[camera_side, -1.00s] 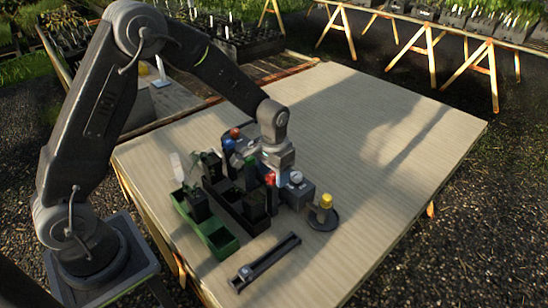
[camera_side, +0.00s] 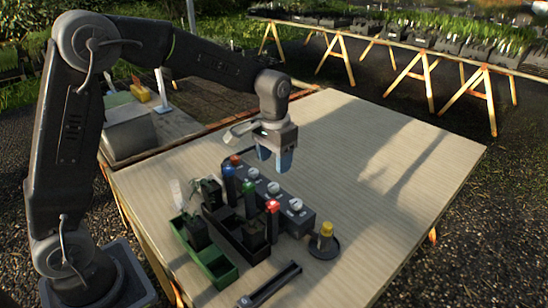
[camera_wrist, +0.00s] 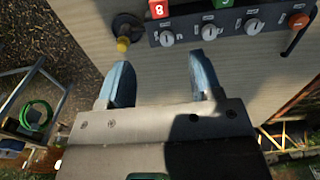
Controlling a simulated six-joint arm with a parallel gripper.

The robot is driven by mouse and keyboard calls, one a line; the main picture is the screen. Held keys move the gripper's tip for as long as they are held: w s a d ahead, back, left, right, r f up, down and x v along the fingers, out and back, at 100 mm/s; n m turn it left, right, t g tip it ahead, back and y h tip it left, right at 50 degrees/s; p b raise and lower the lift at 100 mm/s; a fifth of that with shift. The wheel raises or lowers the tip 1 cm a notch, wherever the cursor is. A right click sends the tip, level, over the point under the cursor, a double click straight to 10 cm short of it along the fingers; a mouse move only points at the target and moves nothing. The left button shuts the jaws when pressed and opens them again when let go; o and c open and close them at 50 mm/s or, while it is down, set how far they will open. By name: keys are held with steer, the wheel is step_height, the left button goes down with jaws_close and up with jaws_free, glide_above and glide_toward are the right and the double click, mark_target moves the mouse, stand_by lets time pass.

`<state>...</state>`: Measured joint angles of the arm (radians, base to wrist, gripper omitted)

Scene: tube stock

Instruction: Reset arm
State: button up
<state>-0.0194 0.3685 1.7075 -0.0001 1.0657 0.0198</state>
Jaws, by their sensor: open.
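My gripper (camera_side: 275,160) is open and empty. It hangs fingers down above the back end of a dark box with white dials (camera_side: 272,188), clear of everything on the table. In the wrist view, its two blue fingers (camera_wrist: 160,65) stand apart with bare tabletop between them. The dial box (camera_wrist: 225,25) also shows at the top of the wrist view.
A green tray (camera_side: 215,266) and a black tray (camera_side: 240,240) holding dark pots stand at the left. A yellow-topped piece (camera_side: 326,230) stands on a round dark base. A dark rail (camera_side: 270,285) lies at the front. The table's right side (camera_side: 400,180) is clear.

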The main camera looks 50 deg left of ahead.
steer(key=s+r+t, duration=0.3)
steer(key=s+r, duration=0.6)
steer(key=s, duration=0.3)
steer(key=s+t, duration=0.2)
steer(key=s, duration=0.9)
steer(key=shift+s+d+f+t, duration=0.2)
steer(key=shift+d+t, duration=0.1)
steer(key=shift+d, duration=0.15)
steer(key=shift+o, duration=0.2)
steer(key=shift+w, duration=0.15)
